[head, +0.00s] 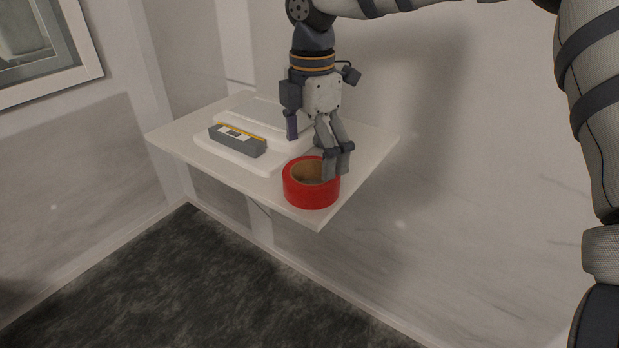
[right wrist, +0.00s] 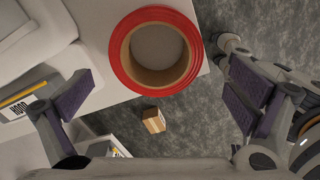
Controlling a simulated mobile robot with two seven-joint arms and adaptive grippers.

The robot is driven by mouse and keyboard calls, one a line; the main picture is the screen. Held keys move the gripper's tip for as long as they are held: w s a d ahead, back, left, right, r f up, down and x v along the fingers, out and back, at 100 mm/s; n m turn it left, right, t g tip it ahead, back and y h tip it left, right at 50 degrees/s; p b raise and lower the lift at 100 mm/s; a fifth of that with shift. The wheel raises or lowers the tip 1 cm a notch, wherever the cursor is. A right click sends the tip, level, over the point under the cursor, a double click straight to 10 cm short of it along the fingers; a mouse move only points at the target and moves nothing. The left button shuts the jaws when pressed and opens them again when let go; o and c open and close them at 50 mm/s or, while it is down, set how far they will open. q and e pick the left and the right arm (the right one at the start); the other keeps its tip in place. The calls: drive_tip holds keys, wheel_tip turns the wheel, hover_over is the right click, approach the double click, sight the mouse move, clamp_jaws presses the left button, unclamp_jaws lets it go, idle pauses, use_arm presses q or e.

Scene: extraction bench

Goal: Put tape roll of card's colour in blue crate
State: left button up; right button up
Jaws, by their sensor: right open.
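A red tape roll (head: 310,192) with a brown core lies flat near the front corner of a white shelf. It also shows at the top of the right wrist view (right wrist: 120,62). My right gripper (head: 315,150) is open and empty over the shelf, pointing down. In the head view one finger overlaps the roll's right rim; I cannot tell whether they touch. In the right wrist view the fingers (right wrist: 160,97) are wide apart, with the roll ahead of the gap. My left gripper, a coloured card and a blue crate are not in view.
A grey block with a yellow stripe (head: 237,143) rests on a white stepped base (head: 258,168) on the shelf (head: 370,140), left of the roll. A small brown box (right wrist: 153,121) shows below the shelf edge. The dark floor (head: 190,285) looks clear in the head view.

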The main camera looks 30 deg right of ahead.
sight(309, 177)
drive_tip(key=f, duration=0.5)
drive_tip(key=shift+w+a+f, duration=0.1)
drive_tip(key=shift+w+f, duration=0.1)
drive_tip(key=shift+f, duration=0.2)
drive_tip(key=c, duration=1.1)
drive_tip(key=shift+r, duration=0.1)
drive_tip(key=shift+r, duration=0.1)
